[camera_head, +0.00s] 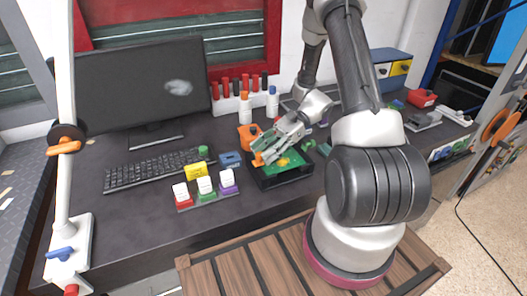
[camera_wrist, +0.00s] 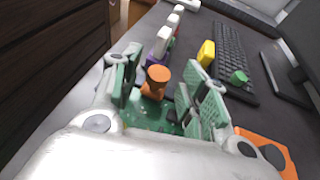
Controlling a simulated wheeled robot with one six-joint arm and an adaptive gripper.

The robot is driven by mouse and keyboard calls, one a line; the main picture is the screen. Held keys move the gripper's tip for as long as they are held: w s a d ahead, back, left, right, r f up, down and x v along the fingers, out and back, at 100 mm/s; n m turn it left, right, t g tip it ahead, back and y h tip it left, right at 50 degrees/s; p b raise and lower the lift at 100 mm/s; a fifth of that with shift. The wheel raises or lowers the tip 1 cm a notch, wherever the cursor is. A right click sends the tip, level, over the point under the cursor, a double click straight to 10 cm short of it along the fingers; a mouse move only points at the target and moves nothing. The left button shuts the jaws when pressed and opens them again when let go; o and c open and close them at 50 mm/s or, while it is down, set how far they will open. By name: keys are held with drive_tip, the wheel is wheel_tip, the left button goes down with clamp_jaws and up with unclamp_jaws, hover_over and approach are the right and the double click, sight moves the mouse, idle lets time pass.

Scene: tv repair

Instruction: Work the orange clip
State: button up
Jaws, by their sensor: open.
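The orange clip (camera_wrist: 156,80) has a round, knob-like top and stands at the green circuit board (camera_wrist: 150,117). In the head view, the orange clip (camera_head: 258,159) shows as a small patch at the board's left side, partly hidden by my gripper. The board lies in a black tray (camera_head: 272,183). My gripper (camera_wrist: 166,88) is open, with its green-padded fingers on either side of the clip. I see gaps beside the clip, though contact low down is hidden. In the head view my gripper (camera_head: 264,152) reaches down over the tray.
An orange device (camera_head: 246,139) stands close behind the tray. Left of it are a blue box (camera_head: 230,159), a yellow block (camera_head: 195,171) and white-topped blocks (camera_head: 204,185). A keyboard (camera_head: 155,170) and monitor (camera_head: 135,85) stand further left. The front left desk is clear.

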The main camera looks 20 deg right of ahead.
drive_tip(key=v, duration=1.1)
drive_tip(key=shift+d, duration=0.25)
drive_tip(key=s+a+r+n+t+h, duration=0.2)
drive_tip(key=s+r+n+t+h, duration=0.5)
drive_tip(key=s+r+n+h, duration=0.6)
drive_tip(key=shift+s+r+n, duration=1.5)
drive_tip(key=shift+s+r, duration=1.4)
drive_tip(key=shift+r, duration=2)
drive_tip(key=shift+c, duration=0.8)
drive_tip(key=shift+d, duration=0.1)
